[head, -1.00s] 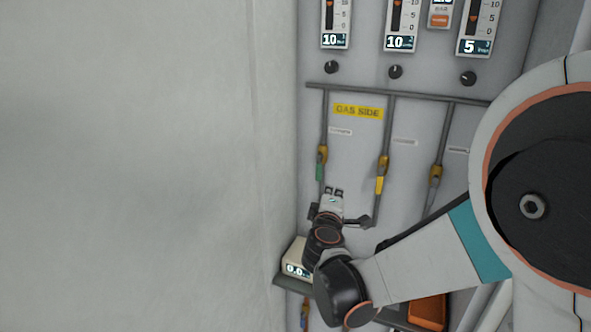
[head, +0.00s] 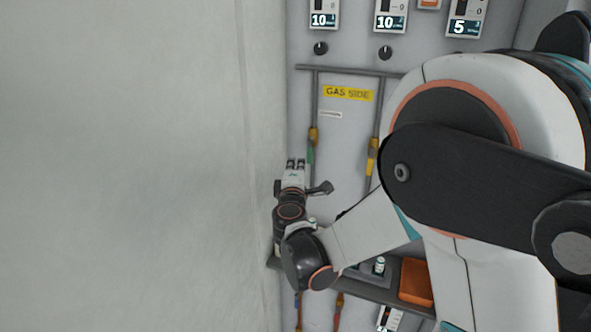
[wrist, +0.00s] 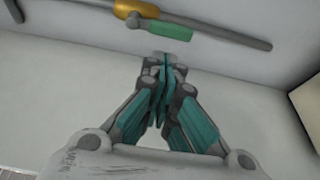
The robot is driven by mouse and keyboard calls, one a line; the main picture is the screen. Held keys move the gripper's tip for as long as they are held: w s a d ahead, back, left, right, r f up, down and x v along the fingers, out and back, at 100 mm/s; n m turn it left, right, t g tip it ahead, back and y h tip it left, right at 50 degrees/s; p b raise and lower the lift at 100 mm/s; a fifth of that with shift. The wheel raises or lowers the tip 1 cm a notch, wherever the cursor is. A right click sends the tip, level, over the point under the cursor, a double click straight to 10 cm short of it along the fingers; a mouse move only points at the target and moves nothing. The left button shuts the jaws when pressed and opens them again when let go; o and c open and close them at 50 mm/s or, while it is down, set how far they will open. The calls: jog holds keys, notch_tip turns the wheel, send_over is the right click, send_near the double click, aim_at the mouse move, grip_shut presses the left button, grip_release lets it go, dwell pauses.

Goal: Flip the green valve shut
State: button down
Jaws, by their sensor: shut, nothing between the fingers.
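The green valve has a brass body (head: 314,136) on the leftmost vertical pipe. Its green handle (head: 310,153) lies along the pipe below the body. In the wrist view the green handle (wrist: 170,32) runs roughly parallel to the pipe, beside it, just beyond the fingertips. My gripper (head: 296,164) is just below and left of the handle in the head view. In the wrist view my gripper (wrist: 163,60) has its fingers together, with nothing between them. A small gap seems to show between fingertips and handle; contact cannot be told for certain.
A yellow-handled valve (head: 372,158) is on the pipe to the right. A yellow GAS SIDE label (head: 348,93) is above. A dark shelf (head: 365,293) below carries an orange box (head: 416,281). A pale wall (head: 130,160) stands close on the left.

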aim_at(310, 151)
jog(key=w, duration=0.6)
